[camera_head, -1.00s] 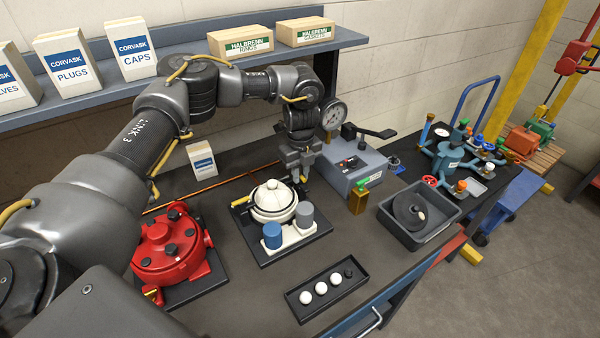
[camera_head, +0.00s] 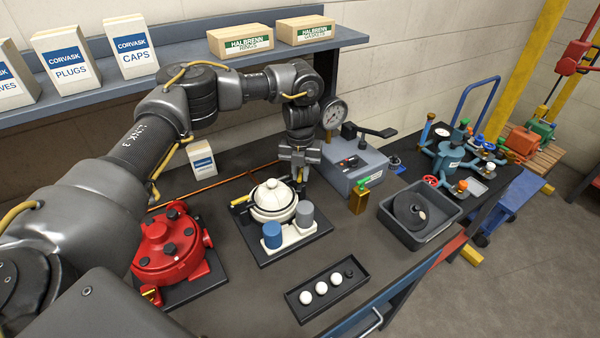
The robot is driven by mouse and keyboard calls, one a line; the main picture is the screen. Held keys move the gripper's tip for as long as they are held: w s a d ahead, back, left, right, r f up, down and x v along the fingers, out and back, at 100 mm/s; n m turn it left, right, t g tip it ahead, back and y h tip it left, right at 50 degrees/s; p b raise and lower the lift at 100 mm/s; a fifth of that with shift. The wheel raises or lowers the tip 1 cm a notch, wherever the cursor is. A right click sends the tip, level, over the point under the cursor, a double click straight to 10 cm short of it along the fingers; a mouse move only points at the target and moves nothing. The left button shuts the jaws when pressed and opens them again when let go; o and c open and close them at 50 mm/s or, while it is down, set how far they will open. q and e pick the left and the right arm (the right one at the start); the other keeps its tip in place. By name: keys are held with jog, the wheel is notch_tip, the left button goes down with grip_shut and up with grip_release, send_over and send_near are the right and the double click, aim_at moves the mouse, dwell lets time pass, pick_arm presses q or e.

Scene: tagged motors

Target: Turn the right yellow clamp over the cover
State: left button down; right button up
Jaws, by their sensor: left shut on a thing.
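The white domed cover (camera_head: 274,198) sits on a white fixture on a dark base plate (camera_head: 262,256). A yellow clamp (camera_head: 241,205) shows at the cover's left side. My left gripper (camera_head: 301,184) points down at the cover's back right edge. It is shut on what appears to be the right yellow clamp, which the fingers mostly hide. I cannot tell how far that clamp is turned. My right gripper is not in view.
A blue and a grey cylinder (camera_head: 306,213) stand in front of the cover. A red motor (camera_head: 165,248) is at the left. A grey-blue box with a gauge (camera_head: 356,165) stands close to the right. A black tray (camera_head: 328,290) with white balls lies in front.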

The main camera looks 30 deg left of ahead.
aim_at(301, 173)
pick_arm(q)
jog(key=m, duration=0.5)
jog(key=shift+m, duration=2.4)
jog(key=c, duration=1.4)
grip_release()
jog(key=shift+w, duration=0.1)
jog(key=shift+o, duration=0.2)
notch_tip(301, 173, up, 11)
jog(key=b, duration=0.1)
jog(key=shift+f, duration=0.1)
